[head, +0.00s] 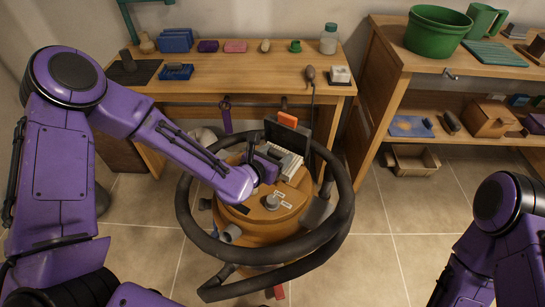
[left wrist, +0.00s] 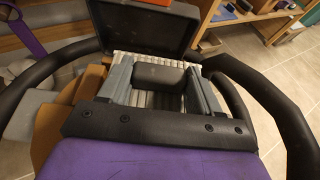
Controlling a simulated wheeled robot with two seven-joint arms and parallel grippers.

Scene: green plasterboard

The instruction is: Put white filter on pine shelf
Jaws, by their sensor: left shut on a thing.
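The white filter (head: 290,162) is a pleated block at the top of the orange vacuum cleaner (head: 262,215), below its raised black lid (head: 297,135). In the left wrist view, the white filter (left wrist: 122,62) shows its pleats around and between the grey fingers. My left gripper (head: 277,164) is shut on the filter; the wrist view also shows this gripper (left wrist: 165,82). Whether the filter is clear of its seat I cannot tell. The pine shelf (head: 388,45) stands at the right. My right arm shows at the lower right, but its gripper is out of view.
A thick black hose (head: 345,200) loops around the vacuum. A wooden workbench (head: 215,75) with small items stands behind. On the shelf unit are a green bucket (head: 437,30), a green jug (head: 485,20) and a ribbed mat (head: 492,53). A wooden box (head: 413,160) sits below.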

